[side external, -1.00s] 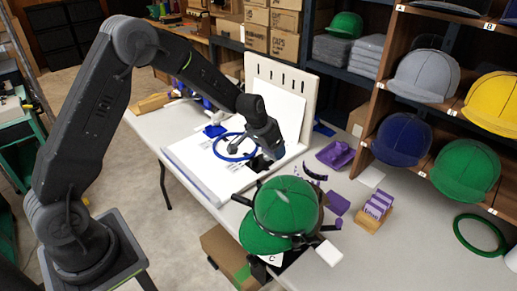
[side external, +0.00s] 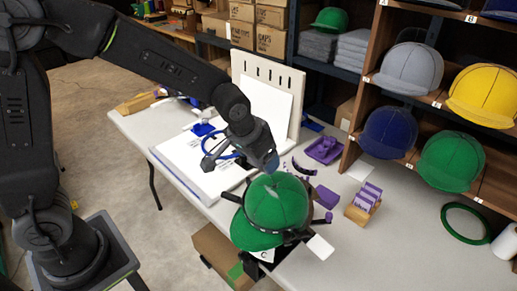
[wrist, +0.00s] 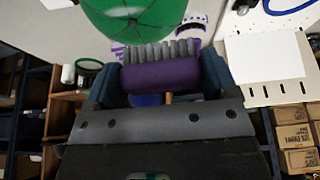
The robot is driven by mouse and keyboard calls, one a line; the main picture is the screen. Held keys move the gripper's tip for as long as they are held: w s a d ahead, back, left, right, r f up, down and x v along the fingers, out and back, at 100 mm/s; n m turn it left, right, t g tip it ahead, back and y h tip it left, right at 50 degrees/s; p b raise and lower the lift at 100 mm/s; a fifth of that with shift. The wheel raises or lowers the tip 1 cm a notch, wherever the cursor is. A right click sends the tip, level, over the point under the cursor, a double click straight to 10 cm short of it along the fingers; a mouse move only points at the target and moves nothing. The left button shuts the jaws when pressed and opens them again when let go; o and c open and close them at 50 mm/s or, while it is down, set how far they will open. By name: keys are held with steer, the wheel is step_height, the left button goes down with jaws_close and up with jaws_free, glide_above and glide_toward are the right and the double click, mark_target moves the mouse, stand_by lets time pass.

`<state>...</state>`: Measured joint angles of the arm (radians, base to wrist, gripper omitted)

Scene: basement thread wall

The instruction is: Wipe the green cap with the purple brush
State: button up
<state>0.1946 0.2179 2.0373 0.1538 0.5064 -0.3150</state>
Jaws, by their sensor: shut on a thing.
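The green cap (side external: 277,202) sits on a black stand with dark arms around it near the table's front edge. It also shows at the top of the wrist view (wrist: 135,18). My gripper (side external: 270,164) is just behind and above the cap's crown in the side view. In the wrist view my gripper (wrist: 160,80) is shut on the purple brush (wrist: 160,76), with one dark finger at each end. The brush's grey bristles (wrist: 160,51) point toward the cap. I cannot tell whether they touch it. The brush is not clear in the side view.
A wooden holder with purple cards (side external: 364,202) and a purple tray (side external: 324,149) lie right of the cap. A white board (side external: 268,97) stands behind. Shelves with caps, including a blue one (side external: 389,132), border the right. A green ring (side external: 466,223) lies front right.

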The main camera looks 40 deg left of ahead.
mark_target(267, 185)
steer(key=shift+f, duration=2)
step_height(267, 185, down, 2)
steer(key=shift+f, duration=0.1)
steer(key=shift+d, duration=0.85)
steer(key=shift+c, duration=0.2)
steer(key=shift+d, duration=3)
steer(key=shift+a, duration=3.9)
steer(key=shift+r, duration=4.2)
